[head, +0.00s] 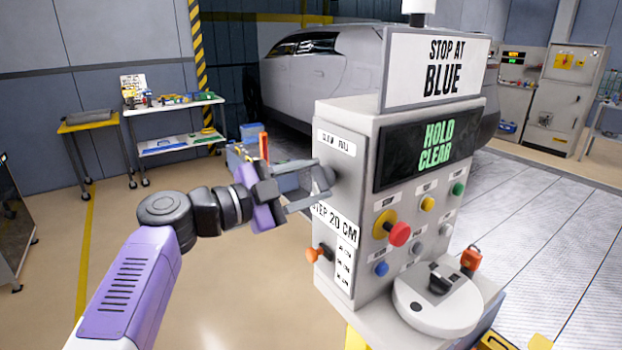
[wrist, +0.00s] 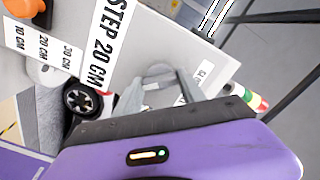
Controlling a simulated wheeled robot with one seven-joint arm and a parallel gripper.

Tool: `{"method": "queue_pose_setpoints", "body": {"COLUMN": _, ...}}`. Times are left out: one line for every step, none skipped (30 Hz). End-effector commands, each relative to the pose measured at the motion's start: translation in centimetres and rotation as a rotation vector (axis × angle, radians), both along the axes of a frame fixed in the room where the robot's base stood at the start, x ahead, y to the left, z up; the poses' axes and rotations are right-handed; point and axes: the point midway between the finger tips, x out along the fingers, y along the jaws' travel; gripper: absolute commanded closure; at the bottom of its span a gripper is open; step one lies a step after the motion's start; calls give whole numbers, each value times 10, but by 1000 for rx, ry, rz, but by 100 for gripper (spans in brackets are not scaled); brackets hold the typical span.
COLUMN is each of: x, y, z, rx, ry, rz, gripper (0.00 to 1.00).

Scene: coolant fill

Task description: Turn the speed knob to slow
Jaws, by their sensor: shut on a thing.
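The control console (head: 350,120) carries a "SLOW FULL" label (head: 340,143) high on its left side panel. Below that label is the dark grey round speed knob (head: 326,178). My gripper (head: 312,190) reaches the side panel from the left and its jaws are shut on the knob. In the wrist view the grey fingers (wrist: 160,88) meet at the panel around a round grey shape, with part of the small label (wrist: 205,72) to their right. The fingers and palm hide much of the knob, and I cannot read its pointer.
Lower on the same panel are a "STEP 20 CM" sign (head: 335,224) and an orange selector knob (head: 318,254). The console front has a red button (head: 399,233) and several coloured buttons. A white round unit (head: 437,305) stands before it. The floor to the left is free.

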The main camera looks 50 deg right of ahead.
Motion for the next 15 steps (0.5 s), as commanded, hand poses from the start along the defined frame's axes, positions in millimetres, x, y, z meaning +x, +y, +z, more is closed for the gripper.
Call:
{"method": "queue_pose_setpoints", "body": {"x": 1, "y": 1, "z": 0, "rx": 8, "ry": 19, "rz": 3, "gripper": 93}}
{"method": "queue_pose_setpoints", "body": {"x": 1, "y": 1, "z": 0, "rx": 12, "ry": 31, "rz": 3, "gripper": 93}}
{"method": "queue_pose_setpoints", "body": {"x": 1, "y": 1, "z": 0, "rx": 16, "ry": 46, "rz": 3, "gripper": 93}}
{"method": "queue_pose_setpoints", "body": {"x": 1, "y": 1, "z": 0, "rx": 18, "ry": 55, "rz": 3, "gripper": 93}}
{"method": "queue_pose_setpoints", "body": {"x": 1, "y": 1, "z": -1, "rx": 21, "ry": 64, "rz": 3, "gripper": 93}}
{"method": "queue_pose_setpoints", "body": {"x": 1, "y": 1, "z": -1, "rx": 24, "ry": 73, "rz": 3, "gripper": 93}}
{"method": "queue_pose_setpoints", "body": {"x": 1, "y": 1, "z": -1, "rx": 26, "ry": 80, "rz": 3, "gripper": 93}}
{"method": "queue_pose_setpoints", "body": {"x": 1, "y": 1, "z": -1, "rx": 27, "ry": 86, "rz": 3, "gripper": 93}}
{"method": "queue_pose_setpoints", "body": {"x": 1, "y": 1, "z": -1, "rx": 29, "ry": 92, "rz": 3, "gripper": 93}}
{"method": "queue_pose_setpoints", "body": {"x": 1, "y": 1, "z": -1, "rx": 30, "ry": 95, "rz": 3, "gripper": 93}}
{"method": "queue_pose_setpoints", "body": {"x": 1, "y": 1, "z": -1, "rx": 31, "ry": 98, "rz": 3, "gripper": 93}}
{"method": "queue_pose_setpoints", "body": {"x": 1, "y": 1, "z": -1, "rx": 32, "ry": 101, "rz": 3, "gripper": 93}}
{"method": "queue_pose_setpoints", "body": {"x": 1, "y": 1, "z": -1, "rx": 32, "ry": 103, "rz": 3, "gripper": 93}}
{"method": "queue_pose_setpoints", "body": {"x": 1, "y": 1, "z": -1, "rx": 32, "ry": 104, "rz": 4, "gripper": 93}}
{"method": "queue_pose_setpoints", "body": {"x": 1, "y": 1, "z": -1, "rx": 32, "ry": 105, "rz": 4, "gripper": 93}}
